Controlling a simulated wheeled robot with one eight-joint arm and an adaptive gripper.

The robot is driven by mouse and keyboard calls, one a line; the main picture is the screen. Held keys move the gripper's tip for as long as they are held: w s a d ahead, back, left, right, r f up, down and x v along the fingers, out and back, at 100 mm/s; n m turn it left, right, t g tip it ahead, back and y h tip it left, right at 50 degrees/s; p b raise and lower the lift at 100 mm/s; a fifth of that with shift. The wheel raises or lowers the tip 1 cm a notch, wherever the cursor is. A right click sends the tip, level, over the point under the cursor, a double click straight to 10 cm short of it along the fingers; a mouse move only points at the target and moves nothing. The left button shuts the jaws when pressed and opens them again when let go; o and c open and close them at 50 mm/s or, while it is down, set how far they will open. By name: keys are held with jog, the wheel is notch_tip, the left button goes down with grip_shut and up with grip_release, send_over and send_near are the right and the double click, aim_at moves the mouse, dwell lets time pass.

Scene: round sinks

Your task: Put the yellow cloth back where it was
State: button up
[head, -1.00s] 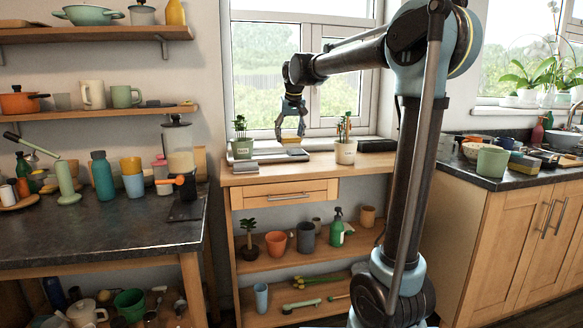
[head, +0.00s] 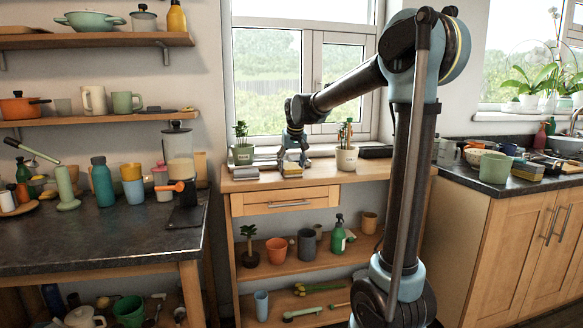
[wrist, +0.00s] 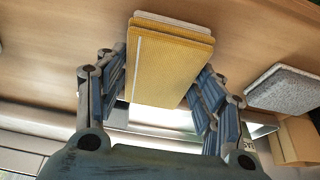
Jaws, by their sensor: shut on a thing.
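The yellow cloth (wrist: 168,72) is a folded, ribbed pad with a pale stripe, seen in the wrist view. It sits between the two fingers of my gripper (wrist: 163,88), which is shut on it. A paler layer shows at its far edge. In the head view my gripper (head: 293,158) is low over the top of the wooden cabinet (head: 245,184), between the two plant pots. The cloth is small and mostly hidden there by the fingers. I cannot tell whether it touches the surface below.
A potted plant (head: 243,152) stands left of my gripper and a white pot (head: 346,159) stands right of it. A grey pad (wrist: 285,90) lies to the right in the wrist view. The cabinet top's front strip is clear. The window (head: 265,85) is behind.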

jog(key=o, duration=1)
jog(key=v, duration=1.2)
jog(key=s+d+f, duration=0.6)
jog(key=s+d, duration=0.4)
jog(key=s+d+f+m, duration=0.1)
jog(key=s+d+f, duration=0.3)
jog(key=s+f, duration=0.4)
jog(key=s+d+f+m+g, duration=0.1)
jog(key=s+d+f, duration=0.3)
jog(key=s+f, duration=0.5)
jog(key=s+d+f+m+g+h, duration=0.1)
jog(key=s+d+f, duration=0.3)
jog(key=s+f, duration=0.4)
jog(key=shift+s+d+f, duration=0.15)
jog(key=shift+d, duration=0.2)
